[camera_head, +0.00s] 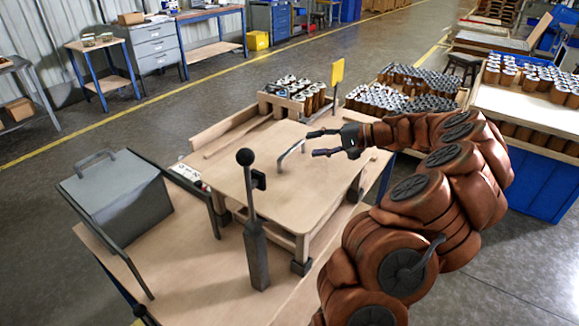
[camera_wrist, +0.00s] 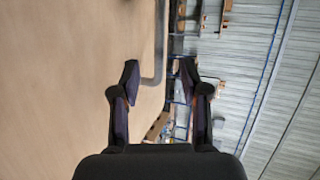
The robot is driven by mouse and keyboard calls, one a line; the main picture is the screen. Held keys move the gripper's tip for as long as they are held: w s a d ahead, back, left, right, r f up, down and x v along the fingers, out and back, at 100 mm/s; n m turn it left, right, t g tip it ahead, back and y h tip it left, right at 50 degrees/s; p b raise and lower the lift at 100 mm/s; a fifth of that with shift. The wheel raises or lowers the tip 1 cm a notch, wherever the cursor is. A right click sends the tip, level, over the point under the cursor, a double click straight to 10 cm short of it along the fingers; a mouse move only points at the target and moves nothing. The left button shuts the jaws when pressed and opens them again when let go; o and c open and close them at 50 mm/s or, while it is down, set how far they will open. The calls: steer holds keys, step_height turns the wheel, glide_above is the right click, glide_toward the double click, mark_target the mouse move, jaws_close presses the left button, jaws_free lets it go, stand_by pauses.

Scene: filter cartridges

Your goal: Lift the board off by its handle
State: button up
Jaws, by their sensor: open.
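The board (camera_head: 255,190) is a flat light-wood panel lying level on a wooden frame with legs. Its handle (camera_head: 291,154) is a grey bent bar standing up from the top. My gripper (camera_head: 312,143) comes from the right, with its open fingers pointing left at the handle's upper right end. In the wrist view, the handle (camera_wrist: 159,40) shows in line with the gap between the open fingers of my gripper (camera_wrist: 159,68), and the board (camera_wrist: 70,80) fills the left side. The fingers are not closed on the handle. I cannot tell whether they touch it.
A black lever with a ball knob (camera_head: 245,157) stands at the board's front edge. A grey lidded box (camera_head: 118,205) is at the left. A crate of cartridges (camera_head: 284,100) and a yellow sign (camera_head: 337,72) are behind the board. More cartridges (camera_head: 400,102) stand behind my arm.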

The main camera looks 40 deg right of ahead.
mark_target(294, 148)
steer(key=shift+a+p+x, duration=0.2)
steer(key=shift+p+x, duration=0.35)
steer(key=shift+x, duration=1.25)
steer(key=p+x, duration=0.1)
steer(key=x, duration=0.2)
steer(key=shift+s+a, duration=0.15)
steer(key=shift+a, duration=0.05)
steer(key=shift+w+a+f, duration=0.2)
steer(key=shift+w, duration=0.15)
steer(key=shift+c, duration=0.2)
jaws_close()
